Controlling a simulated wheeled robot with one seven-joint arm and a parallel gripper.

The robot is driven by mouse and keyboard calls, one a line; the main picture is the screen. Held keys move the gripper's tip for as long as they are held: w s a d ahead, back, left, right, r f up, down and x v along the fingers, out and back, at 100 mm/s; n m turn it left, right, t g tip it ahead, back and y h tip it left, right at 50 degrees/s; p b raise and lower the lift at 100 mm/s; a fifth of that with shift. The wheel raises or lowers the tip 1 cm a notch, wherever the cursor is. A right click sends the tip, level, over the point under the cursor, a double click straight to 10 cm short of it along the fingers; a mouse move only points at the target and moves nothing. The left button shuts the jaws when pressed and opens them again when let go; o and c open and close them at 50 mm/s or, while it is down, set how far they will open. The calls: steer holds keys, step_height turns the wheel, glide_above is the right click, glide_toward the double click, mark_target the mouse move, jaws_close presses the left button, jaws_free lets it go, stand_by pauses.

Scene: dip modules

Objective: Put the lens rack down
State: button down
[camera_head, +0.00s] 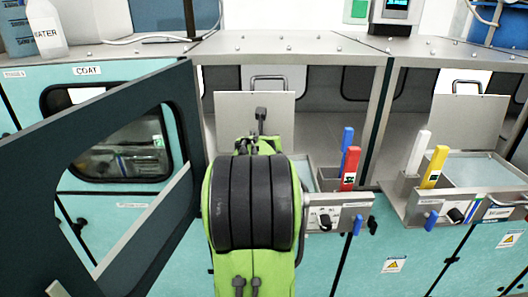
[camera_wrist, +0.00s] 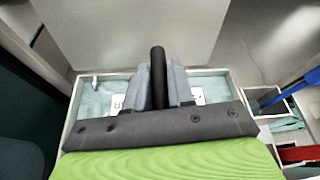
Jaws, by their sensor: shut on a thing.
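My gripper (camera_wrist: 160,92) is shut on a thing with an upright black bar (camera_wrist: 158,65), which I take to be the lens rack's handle. The grey fingers stand on both sides of the bar. The rest of the rack is mostly hidden by the gripper. White tags (camera_wrist: 117,102) with dark letters show beside the fingers. Below is an open pale tank with a metal rim (camera_wrist: 222,71). Whether the rack touches the tank cannot be told. In the head view my gripper (camera_head: 261,122) is small and dark beyond my green arm, over the same tank area.
A metal lid (camera_head: 230,113) with a handle stands upright behind the tank. Blue (camera_head: 347,140) and red (camera_head: 350,168) levers stand at its right. A second tank (camera_head: 488,168) lies farther right. An open dark door (camera_head: 60,150) is at left.

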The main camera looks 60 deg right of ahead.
steer(key=shift+f, duration=0.85)
steer(key=c, duration=1)
jaws_free()
steer(key=b+v, duration=0.2)
steer(key=v, duration=1)
steer(key=w+a+f+n+t+y, duration=0.1)
steer(key=w+a+f+n+y, duration=0.1)
steer(key=a+n, duration=0.55)
steer(key=w+a+f+n+t+y, duration=0.1)
steer(key=w+a+n+y, duration=0.15)
steer(key=a+n, duration=0.5)
steer(key=w+a+f+n+t+y, duration=0.1)
steer(key=w+a+f+n+y, duration=0.15)
steer(key=a+n, duration=0.55)
steer(key=s+a+f+n+y, duration=0.1)
steer(key=s+a+n+y, duration=0.1)
steer(key=n, duration=0.6)
steer(key=s+a+f+n+g+y, duration=0.1)
steer(key=s+a+f+n, duration=0.1)
steer(key=s+a+n, duration=0.2)
steer(key=s+a+f+n+g+y, duration=0.1)
steer(key=s+a+f+n+y, duration=0.1)
steer(key=a+n, duration=0.6)
steer(key=shift+s+a+n+y, duration=0.15)
steer(key=shift+s+n, duration=0.15)
steer(key=shift+n, duration=0.7)
steer(key=shift+s+a+n+y, duration=0.15)
steer(key=shift+s+n, duration=0.1)
steer(key=shift+n, duration=0.75)
